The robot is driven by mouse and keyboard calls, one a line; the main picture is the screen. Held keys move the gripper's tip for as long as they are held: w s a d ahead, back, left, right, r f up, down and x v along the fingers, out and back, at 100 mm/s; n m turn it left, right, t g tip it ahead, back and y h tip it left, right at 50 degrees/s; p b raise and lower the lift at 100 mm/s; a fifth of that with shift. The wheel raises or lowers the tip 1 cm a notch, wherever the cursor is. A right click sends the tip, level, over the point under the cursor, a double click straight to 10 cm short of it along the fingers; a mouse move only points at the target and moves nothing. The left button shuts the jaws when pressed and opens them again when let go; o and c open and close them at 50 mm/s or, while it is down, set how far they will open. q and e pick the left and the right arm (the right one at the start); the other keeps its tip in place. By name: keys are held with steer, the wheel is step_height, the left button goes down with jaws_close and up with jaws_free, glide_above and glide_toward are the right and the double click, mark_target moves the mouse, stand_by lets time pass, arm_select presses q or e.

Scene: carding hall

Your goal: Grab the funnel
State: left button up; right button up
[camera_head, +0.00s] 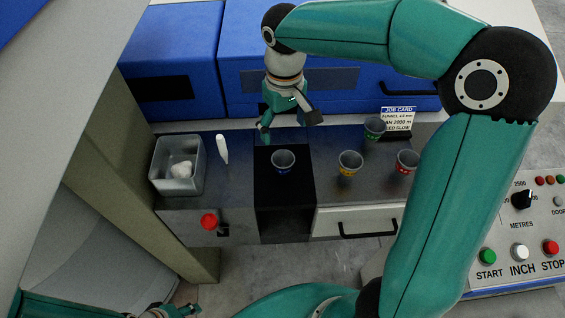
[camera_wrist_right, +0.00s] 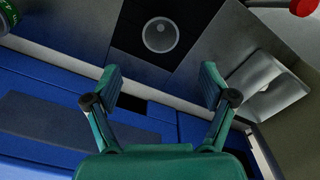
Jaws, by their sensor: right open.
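Several small grey funnels stand on the metal worktop in the head view. The blue-banded funnel (camera_head: 283,162) stands on a black recessed panel. The yellow-banded funnel (camera_head: 350,163), red-banded funnel (camera_head: 406,162) and green-banded funnel (camera_head: 373,130) are to its right. My right gripper (camera_head: 289,122) is open and empty, behind and above the blue-banded funnel, not touching it. In the right wrist view, the funnel on the black panel (camera_wrist_right: 160,35) lies beyond the open fingers (camera_wrist_right: 160,82); the green-banded one (camera_wrist_right: 8,18) is cut off at the left. My left gripper (camera_head: 172,311) is partly visible at the bottom left.
A grey open box (camera_head: 157,176) with white fluff stands left, beside a white upright tool (camera_head: 222,150). Blue machine covers (camera_head: 178,62) close the back. A button panel (camera_head: 515,240) is at right.

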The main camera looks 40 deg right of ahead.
glide_above(284, 162)
steer(key=f, duration=0.4)
steer(key=s+f, duration=0.1)
steer(key=f, duration=0.1)
steer(key=shift+a+f, duration=0.4)
steer(key=shift+s+f+p, duration=0.15)
steer(key=shift+f+p, duration=0.4)
steer(key=shift+f, duration=2.5)
steer(key=c, duration=1.4)
steer(key=shift+o, duration=0.2)
steer(key=shift+r, duration=0.1)
